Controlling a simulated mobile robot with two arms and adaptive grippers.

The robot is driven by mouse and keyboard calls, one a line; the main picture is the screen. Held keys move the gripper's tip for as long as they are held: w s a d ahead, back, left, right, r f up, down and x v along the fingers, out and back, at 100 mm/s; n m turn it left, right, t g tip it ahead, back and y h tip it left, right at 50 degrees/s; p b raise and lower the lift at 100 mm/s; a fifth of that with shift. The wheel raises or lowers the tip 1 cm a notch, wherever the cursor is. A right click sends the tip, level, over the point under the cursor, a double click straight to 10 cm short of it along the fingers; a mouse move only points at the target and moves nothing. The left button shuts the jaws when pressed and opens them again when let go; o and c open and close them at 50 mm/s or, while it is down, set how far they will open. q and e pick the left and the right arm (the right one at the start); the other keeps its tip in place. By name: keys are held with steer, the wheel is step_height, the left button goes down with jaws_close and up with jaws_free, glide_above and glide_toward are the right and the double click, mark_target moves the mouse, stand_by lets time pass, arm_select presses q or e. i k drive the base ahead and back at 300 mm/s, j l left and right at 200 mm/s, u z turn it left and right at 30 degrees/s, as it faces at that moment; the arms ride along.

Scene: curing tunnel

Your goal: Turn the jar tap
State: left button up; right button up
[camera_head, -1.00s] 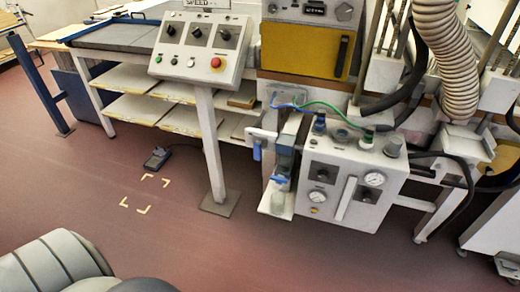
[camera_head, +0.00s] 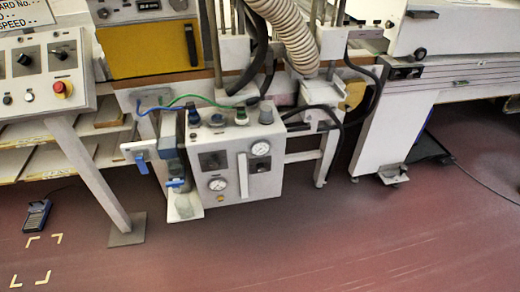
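A white unit with gauges (camera_head: 236,165) stands low at the middle left of the head view. A blue tap handle (camera_head: 175,183) sits just above the jar. The frame does not show clearly which of the two is the jar tap. Neither of my grippers is in view, and nothing touches the handles.
A control panel (camera_head: 45,62) on a slanted post (camera_head: 85,170) stands left of the unit. A foot pedal (camera_head: 37,215) and floor corner marks lie at lower left. The red floor in front is clear.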

mark_target(174, 184)
steer(key=i+j, duration=0.15)
steer(key=j, duration=0.2)
steer(key=i+j, duration=0.2)
steer(key=j, duration=0.2)
steer(key=i+j, duration=0.15)
steer(key=j, duration=0.2)
steer(key=i+j, duration=0.15)
steer(key=j, duration=0.2)
steer(key=i+j, duration=0.2)
steer(key=j, duration=0.2)
